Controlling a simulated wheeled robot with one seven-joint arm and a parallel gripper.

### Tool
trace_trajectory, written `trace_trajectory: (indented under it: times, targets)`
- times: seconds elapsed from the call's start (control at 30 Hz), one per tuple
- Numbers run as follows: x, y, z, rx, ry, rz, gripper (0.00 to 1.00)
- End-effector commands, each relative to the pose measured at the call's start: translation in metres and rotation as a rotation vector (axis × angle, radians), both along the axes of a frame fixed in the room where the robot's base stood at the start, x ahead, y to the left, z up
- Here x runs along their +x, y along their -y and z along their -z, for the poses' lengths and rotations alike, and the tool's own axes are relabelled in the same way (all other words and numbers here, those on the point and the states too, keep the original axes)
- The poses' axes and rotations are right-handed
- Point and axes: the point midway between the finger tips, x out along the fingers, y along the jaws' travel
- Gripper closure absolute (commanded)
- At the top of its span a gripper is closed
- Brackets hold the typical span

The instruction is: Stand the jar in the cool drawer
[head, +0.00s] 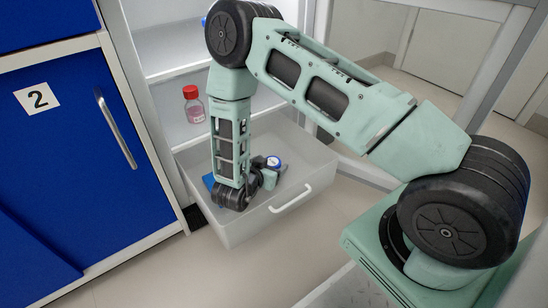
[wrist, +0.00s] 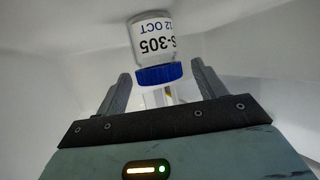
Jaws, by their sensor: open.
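The jar (wrist: 152,40) is clear with a blue lid and a white label reading "S-305" and "12 OCT", upside down in the wrist view. My gripper (wrist: 160,82) is open, with the lid end of the jar at the opening between its fingertips. I cannot tell whether the fingers touch it. In the head view, a small blue-and-white round top (head: 273,162), which looks like the jar's, shows beside my gripper (head: 264,177) inside the pulled-out pale drawer (head: 270,220). The jar's base is hidden there.
A red-capped bottle (head: 193,104) stands on the shelf (head: 180,135) behind the drawer. A blue item (head: 208,181) shows left of my wrist in the drawer. The blue cabinet (head: 70,150) marked 2 is at left. Floor in front is clear.

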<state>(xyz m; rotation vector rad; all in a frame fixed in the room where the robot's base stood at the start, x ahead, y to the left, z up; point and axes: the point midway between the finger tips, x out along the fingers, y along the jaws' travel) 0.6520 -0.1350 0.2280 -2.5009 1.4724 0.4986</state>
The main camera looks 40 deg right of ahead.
Motion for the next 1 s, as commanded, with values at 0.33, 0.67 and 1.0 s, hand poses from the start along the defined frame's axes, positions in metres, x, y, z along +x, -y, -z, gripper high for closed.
trace_trajectory:
  times: [0.33,0.67,1.0]
  targets:
    - [-0.017,-0.031,-0.016,0.000,0.000,0.001,0.30]
    - [-0.018,-0.031,-0.015,0.000,-0.001,0.002,0.30]
    - [-0.017,-0.031,-0.031,0.000,0.000,0.001,0.30]
